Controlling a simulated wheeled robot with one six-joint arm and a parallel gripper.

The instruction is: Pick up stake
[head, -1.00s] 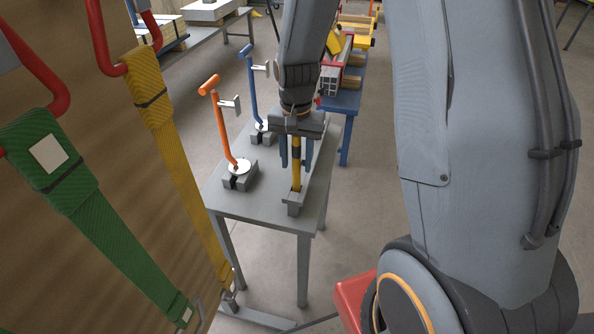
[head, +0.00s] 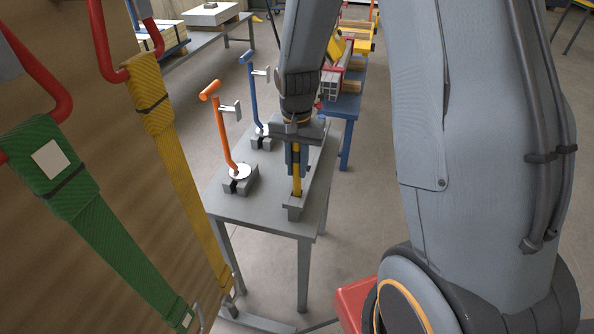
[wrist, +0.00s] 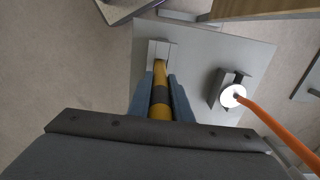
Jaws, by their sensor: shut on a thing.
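The stake (head: 297,182) is a yellow post with a dark band, standing upright with its lower end in a grey holder (head: 294,211) at the front right of a small grey table. My gripper (head: 297,160) is above the holder, pointing down, with its blue fingers shut on the stake. In the wrist view the stake (wrist: 160,110) runs between the two fingers (wrist: 160,95), and the holder (wrist: 162,50) shows beyond its end. The stake's upper part is hidden by my gripper in the head view.
An orange-handled tool (head: 222,130) and a blue-handled tool (head: 253,95) stand in grey blocks on the table (head: 255,211), left of my gripper. A wooden panel with yellow (head: 185,180) and green straps (head: 110,230) fills the left. A blue bench (head: 345,105) stands behind.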

